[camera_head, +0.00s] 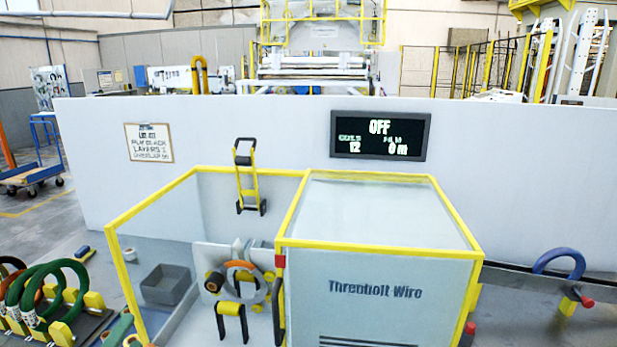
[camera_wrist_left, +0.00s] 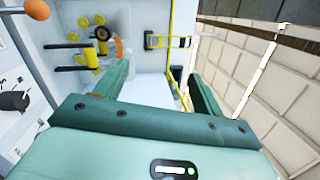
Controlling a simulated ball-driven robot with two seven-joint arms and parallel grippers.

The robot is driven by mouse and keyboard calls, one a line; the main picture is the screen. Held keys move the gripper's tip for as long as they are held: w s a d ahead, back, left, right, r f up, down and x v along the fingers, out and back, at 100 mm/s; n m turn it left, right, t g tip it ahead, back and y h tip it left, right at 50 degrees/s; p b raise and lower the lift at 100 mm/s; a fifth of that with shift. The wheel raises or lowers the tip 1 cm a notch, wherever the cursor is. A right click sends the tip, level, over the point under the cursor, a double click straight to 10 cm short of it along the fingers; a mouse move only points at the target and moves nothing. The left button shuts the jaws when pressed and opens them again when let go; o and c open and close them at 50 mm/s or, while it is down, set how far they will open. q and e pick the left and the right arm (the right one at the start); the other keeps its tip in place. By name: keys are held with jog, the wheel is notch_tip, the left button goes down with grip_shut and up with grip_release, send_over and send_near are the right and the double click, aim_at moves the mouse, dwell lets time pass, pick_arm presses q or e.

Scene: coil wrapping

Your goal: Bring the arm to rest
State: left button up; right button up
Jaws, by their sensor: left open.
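My left gripper (camera_wrist_left: 158,82) shows in the left wrist view as two green fingers spread apart, with nothing between them. Beyond the fingers are the wrapping machine's pale wall and its rollers, apart from the fingers. In the head view a small teal piece at the bottom left edge may be part of my left arm; I cannot tell. The wrapping machine has a coil ring (camera_head: 262,290) and an orange ring (camera_head: 240,266) in its open bay. My right gripper is in neither view.
A yellow-framed cabinet (camera_head: 375,265) stands right of the bay, and a grey bin (camera_head: 167,284) sits inside the yellow frame at left. Green coils (camera_head: 75,285) stand on a rack at lower left. A blue coil (camera_head: 560,262) is at right. A display (camera_head: 380,136) reads OFF.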

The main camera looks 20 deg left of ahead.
pick_arm(q)
jog(key=s+d+f+n+g, duration=1)
jog(key=s+d+f+g, duration=0.1)
jog(key=d+f+g, duration=0.2)
jog(key=s+d+f+g+h+b, duration=0.1)
jog(key=s+d+f+b, duration=0.1)
jog(key=f, duration=1.2)
jog(key=s+d+f+g+h+b, duration=0.1)
jog(key=s+d+f+b, duration=0.15)
jog(key=f, duration=1.05)
jog(key=s+f+n+g+h+b, duration=0.1)
jog(key=s+f+n+g+b, duration=0.3)
jog(key=s+f, duration=1.8)
jog(key=shift+a+f+h+b, duration=0.4)
jog(key=shift+f+b, duration=0.15)
jog(key=shift+b, duration=0.2)
jog(key=shift+s, duration=0.1)
jog(key=shift+c, duration=1)
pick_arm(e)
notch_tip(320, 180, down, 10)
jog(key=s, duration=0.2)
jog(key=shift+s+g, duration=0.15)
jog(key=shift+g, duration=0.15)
